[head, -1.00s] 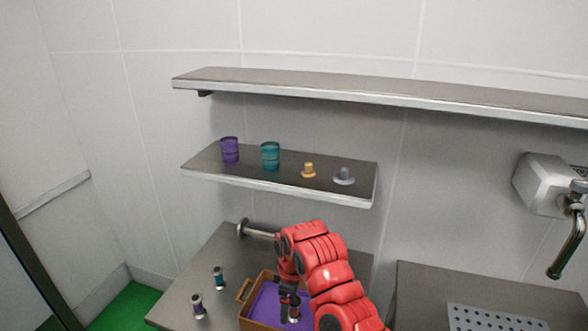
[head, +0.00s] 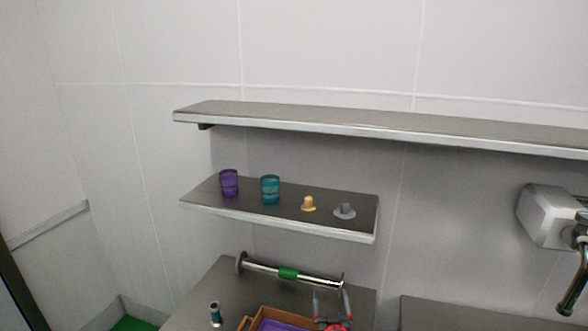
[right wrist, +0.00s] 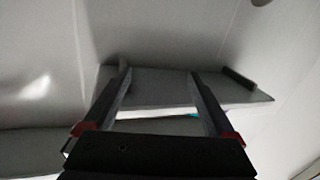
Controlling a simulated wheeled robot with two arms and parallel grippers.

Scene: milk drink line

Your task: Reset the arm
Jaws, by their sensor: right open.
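My right gripper (head: 330,292) is at the bottom of the head view, right of the tray and in front of the metal bar. Its two fingers are apart and point upward, with nothing between them. In the right wrist view its fingers (right wrist: 160,76) are also spread and empty, facing the underside of a shelf (right wrist: 165,88). The rest of the right arm is mostly below the head picture. My left gripper is in neither view.
The lower shelf (head: 215,199) holds a purple cup (head: 229,183), a teal cup (head: 270,189), a yellow piece (head: 308,204) and a grey piece (head: 344,211). Below are a metal bar with a green band (head: 289,273), a small bottle (head: 215,314) and a brown tray (head: 268,309).

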